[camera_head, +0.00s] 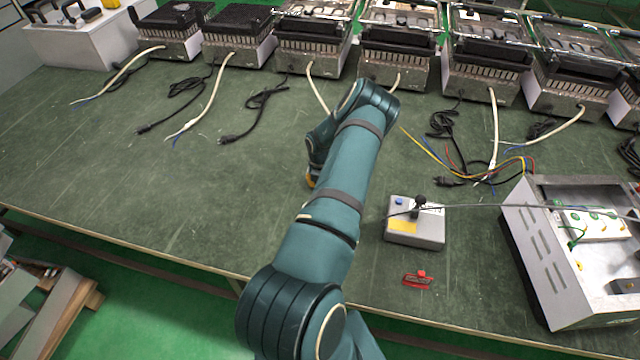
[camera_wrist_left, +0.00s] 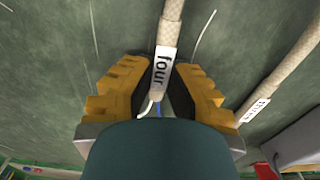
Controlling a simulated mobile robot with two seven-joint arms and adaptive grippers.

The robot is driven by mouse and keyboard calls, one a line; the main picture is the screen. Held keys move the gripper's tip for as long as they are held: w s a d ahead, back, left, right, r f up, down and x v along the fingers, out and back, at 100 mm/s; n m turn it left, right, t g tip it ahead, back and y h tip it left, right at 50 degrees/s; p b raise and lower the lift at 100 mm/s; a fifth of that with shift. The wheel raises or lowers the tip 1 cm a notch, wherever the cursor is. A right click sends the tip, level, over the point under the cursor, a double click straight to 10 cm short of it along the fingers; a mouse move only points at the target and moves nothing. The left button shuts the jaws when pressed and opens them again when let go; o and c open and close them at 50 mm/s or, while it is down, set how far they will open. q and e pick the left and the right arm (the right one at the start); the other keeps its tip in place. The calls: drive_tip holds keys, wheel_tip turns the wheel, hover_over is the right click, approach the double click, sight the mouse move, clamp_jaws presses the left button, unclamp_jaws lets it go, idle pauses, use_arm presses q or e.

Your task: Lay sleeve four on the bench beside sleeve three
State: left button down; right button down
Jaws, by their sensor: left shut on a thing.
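Sleeve four is a beige cable sleeve with a white label reading "four" (camera_wrist_left: 161,70). In the head view its upper part (camera_head: 318,88) runs from a heater unit down behind my arm. My left gripper (camera_wrist_left: 159,92) has yellow stepped fingers on both sides of sleeve four and is shut on it near the label. White and blue wire ends show below the label. In the head view only a bit of yellow finger (camera_head: 310,181) shows past my arm. Sleeve three (camera_wrist_left: 278,82), with its own label, lies to the right, apart from the gripper; its upper part (camera_head: 393,82) also shows in the head view.
A grey control box (camera_head: 414,230) and a small red part (camera_head: 418,280) stand right of my arm. An open metal case (camera_head: 540,260) is farther right. Heater units (camera_head: 396,66) line the back.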

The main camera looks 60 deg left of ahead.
use_arm(q)
drive_tip(key=shift+f, duration=0.15)
drive_tip(key=c, duration=1)
unclamp_jaws()
drive_tip(key=shift+c, duration=0.2)
drive_tip(key=shift+r, duration=0.2)
wheel_tip(320, 180, up, 12)
drive_tip(key=p, duration=0.2)
